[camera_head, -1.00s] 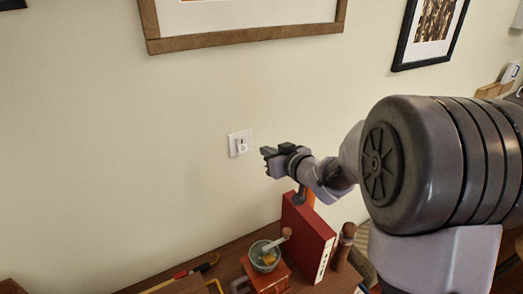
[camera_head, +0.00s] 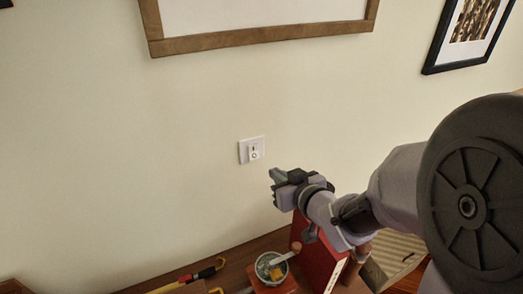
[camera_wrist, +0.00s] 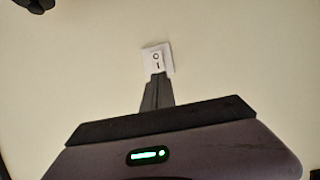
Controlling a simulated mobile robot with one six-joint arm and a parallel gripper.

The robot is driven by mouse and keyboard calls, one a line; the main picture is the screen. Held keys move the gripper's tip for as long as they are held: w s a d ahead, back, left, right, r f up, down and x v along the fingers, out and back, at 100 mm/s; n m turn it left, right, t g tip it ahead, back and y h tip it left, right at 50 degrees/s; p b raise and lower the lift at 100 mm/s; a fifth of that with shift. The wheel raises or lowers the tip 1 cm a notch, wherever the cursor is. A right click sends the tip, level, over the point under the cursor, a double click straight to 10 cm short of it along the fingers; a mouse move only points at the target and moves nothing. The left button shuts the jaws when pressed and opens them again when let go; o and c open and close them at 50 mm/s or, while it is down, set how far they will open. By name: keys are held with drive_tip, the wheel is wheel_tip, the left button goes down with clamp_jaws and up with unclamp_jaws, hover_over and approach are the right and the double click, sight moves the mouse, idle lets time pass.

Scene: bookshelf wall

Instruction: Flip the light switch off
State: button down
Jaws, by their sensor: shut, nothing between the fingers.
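The light switch (camera_head: 252,150) is a small white plate on the cream wall, left of and a little above my gripper in the head view. In the wrist view the switch (camera_wrist: 157,58) shows just beyond my fingertips, with a circle mark and a bar mark on its face. My gripper (camera_head: 273,175) is shut and empty, its fingers pointing toward the wall near the switch. In the wrist view the closed fingers (camera_wrist: 157,92) overlap the plate's lower edge. I cannot tell whether they touch it.
Below stands a wooden surface with a red binder (camera_head: 318,258), a cup (camera_head: 271,267) holding a utensil, and yellow-handled tools (camera_head: 205,273). Framed pictures (camera_head: 260,35) hang above. The wall around the switch is clear.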

approach(254, 157)
drive_tip(key=p+x, duration=0.1)
drive_tip(key=x, duration=0.6)
drive_tip(key=shift+r, duration=0.1)
drive_tip(key=b, duration=0.3)
drive_tip(key=shift+w+r, duration=0.2)
drive_tip(key=shift+r, duration=0.65)
